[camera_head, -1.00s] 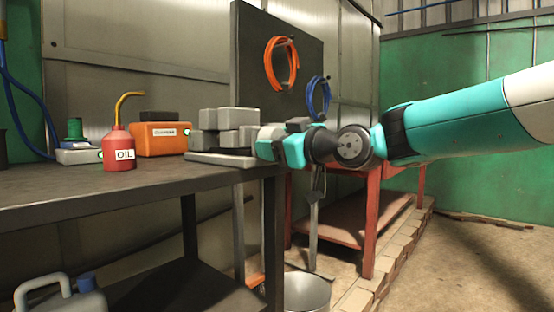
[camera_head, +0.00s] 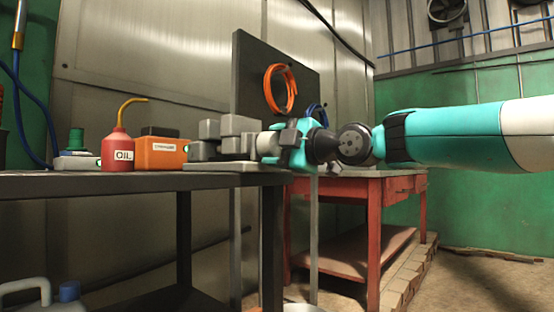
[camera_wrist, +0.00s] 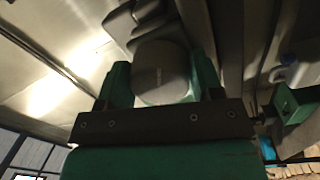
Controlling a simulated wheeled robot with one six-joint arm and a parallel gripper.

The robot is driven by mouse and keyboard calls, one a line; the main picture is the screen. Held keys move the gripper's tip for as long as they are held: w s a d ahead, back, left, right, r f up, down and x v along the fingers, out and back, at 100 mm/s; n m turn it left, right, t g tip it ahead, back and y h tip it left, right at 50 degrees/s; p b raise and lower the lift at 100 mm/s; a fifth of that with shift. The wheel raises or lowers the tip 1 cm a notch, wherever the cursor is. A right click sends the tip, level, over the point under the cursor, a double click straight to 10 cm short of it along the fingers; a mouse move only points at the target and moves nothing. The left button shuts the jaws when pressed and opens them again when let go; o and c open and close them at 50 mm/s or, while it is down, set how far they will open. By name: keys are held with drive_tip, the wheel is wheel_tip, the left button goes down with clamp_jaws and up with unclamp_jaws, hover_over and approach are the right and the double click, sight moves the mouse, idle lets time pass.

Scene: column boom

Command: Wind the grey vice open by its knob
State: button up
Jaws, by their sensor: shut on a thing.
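The grey vice (camera_head: 236,128) stands at the right end of the dark bench, its blocky jaws on a flat grey base. Its round grey knob (camera_wrist: 162,72) shows in the wrist view between the two green fingers of my gripper (camera_wrist: 160,85). In the head view my gripper (camera_head: 281,143) reaches in from the right and meets the vice's right end. The fingers are shut on the knob. The gap between the vice jaws is too small to judge.
On the bench (camera_head: 100,184) left of the vice stand an orange box (camera_head: 161,153), a red oil can (camera_head: 117,150) and a small device with a green top (camera_head: 76,145). A dark panel with an orange hose (camera_head: 281,90) rises behind. A red table (camera_head: 370,205) stands right.

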drive_tip(key=n+b, duration=0.2)
drive_tip(key=n, duration=0.2)
drive_tip(key=shift+a+f+n+g+b, duration=0.1)
drive_tip(key=shift+f+n+g+b, duration=0.05)
drive_tip(key=shift+n+g+b, duration=0.2)
drive_tip(key=shift+r+n+y+b, duration=0.15)
drive_tip(key=shift+n+b, duration=0.25)
drive_tip(key=shift+n, duration=0.65)
drive_tip(key=shift+r+n+y+b, duration=0.15)
drive_tip(key=shift+n+b, duration=0.25)
drive_tip(key=shift+n, duration=0.6)
drive_tip(key=o, duration=0.9)
drive_tip(key=shift+o, duration=0.2)
drive_tip(key=v, duration=1.7)
drive_tip(key=shift+d+p, duration=0.25)
drive_tip(key=shift+p, duration=0.2)
